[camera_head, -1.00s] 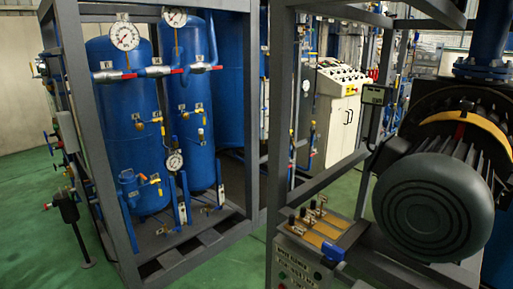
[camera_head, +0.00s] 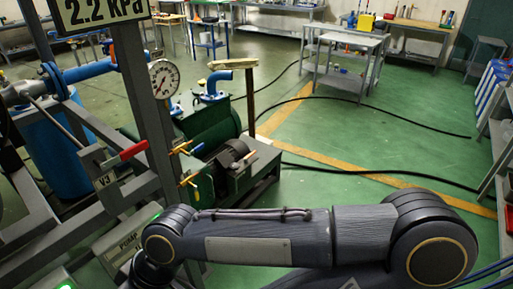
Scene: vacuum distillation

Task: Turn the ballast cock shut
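I cannot tell which of these is the ballast cock, or whether either is open or shut. A red lever (camera_head: 124,155) sits on the grey valve box marked V3 (camera_head: 104,180). My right arm crosses the bottom from the right, and its gripper is not in view. My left gripper is not in view either.
A display (camera_head: 101,12) reads 2.2 kPa. A round gauge (camera_head: 164,78) is on the post. A grey frame (camera_head: 45,215) and blue tank (camera_head: 52,150) stand left. Black hoses (camera_head: 385,112) cross the open green floor.

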